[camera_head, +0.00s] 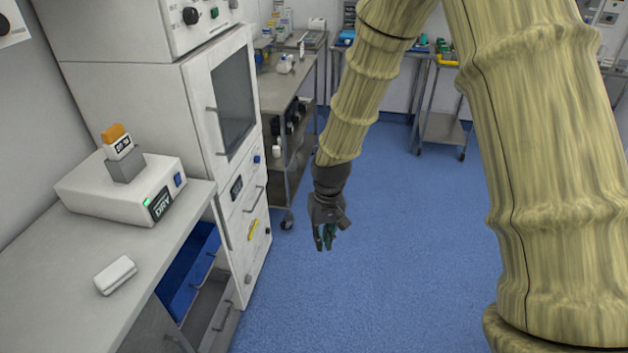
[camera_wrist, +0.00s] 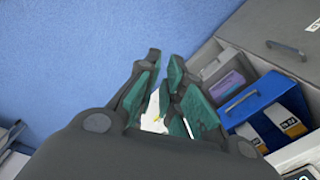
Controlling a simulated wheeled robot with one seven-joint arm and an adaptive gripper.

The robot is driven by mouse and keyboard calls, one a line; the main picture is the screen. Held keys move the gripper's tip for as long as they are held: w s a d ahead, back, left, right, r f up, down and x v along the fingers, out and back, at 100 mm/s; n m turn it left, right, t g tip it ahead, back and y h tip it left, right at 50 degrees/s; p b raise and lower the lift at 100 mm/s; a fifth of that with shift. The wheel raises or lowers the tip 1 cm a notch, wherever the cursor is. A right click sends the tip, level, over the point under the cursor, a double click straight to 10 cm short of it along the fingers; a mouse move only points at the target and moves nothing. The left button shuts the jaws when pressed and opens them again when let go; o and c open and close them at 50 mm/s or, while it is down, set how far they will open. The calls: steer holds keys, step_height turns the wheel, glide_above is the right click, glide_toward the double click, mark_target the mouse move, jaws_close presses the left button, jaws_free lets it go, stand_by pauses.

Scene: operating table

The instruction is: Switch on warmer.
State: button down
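A white box device (camera_head: 115,186) stands on the counter at the left. Its front has a lit green display, a dark label reading DRY and a blue switch (camera_head: 178,179). A grey block with an orange-topped piece sits on it. A tall white cabinet (camera_head: 205,110) with a dark window stands behind it. I cannot tell for sure which of the two is the warmer, or whether either switch is on. My gripper (camera_head: 324,246) hangs over the floor, right of the cabinet, touching neither. The wrist view shows its teal-padded fingers (camera_wrist: 165,62) apart and empty.
The grey counter (camera_head: 60,285) carries a small white block (camera_head: 115,275). Open drawers stick out below it, and a blue bin (camera_wrist: 262,108) shows in the wrist view. A steel cart (camera_head: 282,90) stands behind the cabinet. The blue floor (camera_head: 380,260) is clear.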

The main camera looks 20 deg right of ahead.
steer(key=s+f, duration=1.3)
steer(key=f, duration=0.3)
steer(key=s+d+f, duration=0.2)
steer(key=s+f, duration=0.2)
steer(key=s, duration=0.5)
steer(key=s+d+f, duration=0.2)
steer(key=s+f, duration=0.3)
steer(key=s, duration=0.4)
steer(key=shift+s+h, duration=0.35)
steer(key=shift+h, duration=0.05)
steer(key=shift+s, duration=0.1)
